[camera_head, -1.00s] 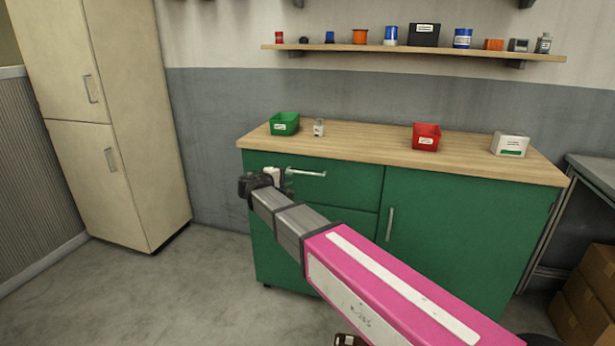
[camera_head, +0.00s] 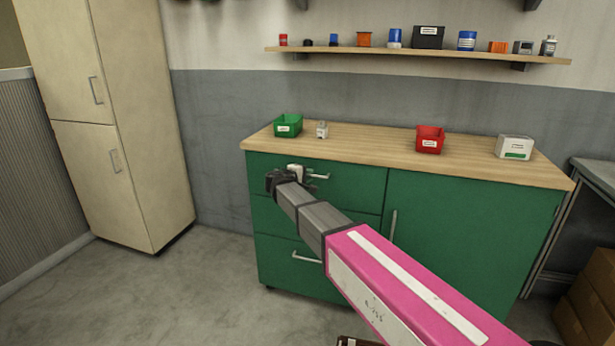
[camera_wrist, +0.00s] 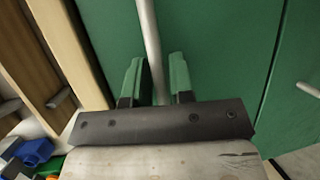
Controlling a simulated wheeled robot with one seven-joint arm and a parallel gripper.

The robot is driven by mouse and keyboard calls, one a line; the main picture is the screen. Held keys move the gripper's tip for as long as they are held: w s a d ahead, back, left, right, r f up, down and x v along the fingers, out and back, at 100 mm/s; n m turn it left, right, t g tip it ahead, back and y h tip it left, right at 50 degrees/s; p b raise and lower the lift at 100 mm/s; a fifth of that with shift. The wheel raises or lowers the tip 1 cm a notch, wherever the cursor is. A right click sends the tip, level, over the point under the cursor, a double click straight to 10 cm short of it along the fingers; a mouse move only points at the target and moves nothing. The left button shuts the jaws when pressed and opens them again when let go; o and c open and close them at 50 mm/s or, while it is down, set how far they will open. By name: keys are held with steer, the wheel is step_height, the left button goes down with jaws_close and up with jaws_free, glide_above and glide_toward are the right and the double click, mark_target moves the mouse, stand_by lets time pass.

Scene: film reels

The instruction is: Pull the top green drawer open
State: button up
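The top green drawer (camera_head: 352,190) is the upper left front of the green cabinet and looks shut. Its horizontal silver handle (camera_head: 320,176) shows only at the right end; my gripper (camera_head: 298,174) hides the rest. In the wrist view the handle (camera_wrist: 147,25) runs down between the two green-padded fingers of my gripper (camera_wrist: 156,76). The fingers are spread, one on each side of the bar, with gaps visible. I cannot tell how deep the bar sits between them. The drawer front (camera_wrist: 215,40) fills the space behind.
A lower drawer handle (camera_head: 306,257) and an upright door handle (camera_head: 393,224) stick out nearby. The wooden worktop (camera_head: 370,148) above carries a green bin (camera_head: 288,126), a red bin (camera_head: 430,139) and a white box (camera_head: 514,147). The floor before the tall beige cabinet (camera_head: 155,130) is clear.

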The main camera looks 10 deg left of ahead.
jaws_close()
steer(key=s+a, duration=0.2)
steer(key=s, duration=3)
steer(key=shift+a, duration=0.25)
jaws_free()
steer(key=v, duration=1)
steer(key=shift+s+a, duration=0.25)
steer(key=shift+s, duration=0.05)
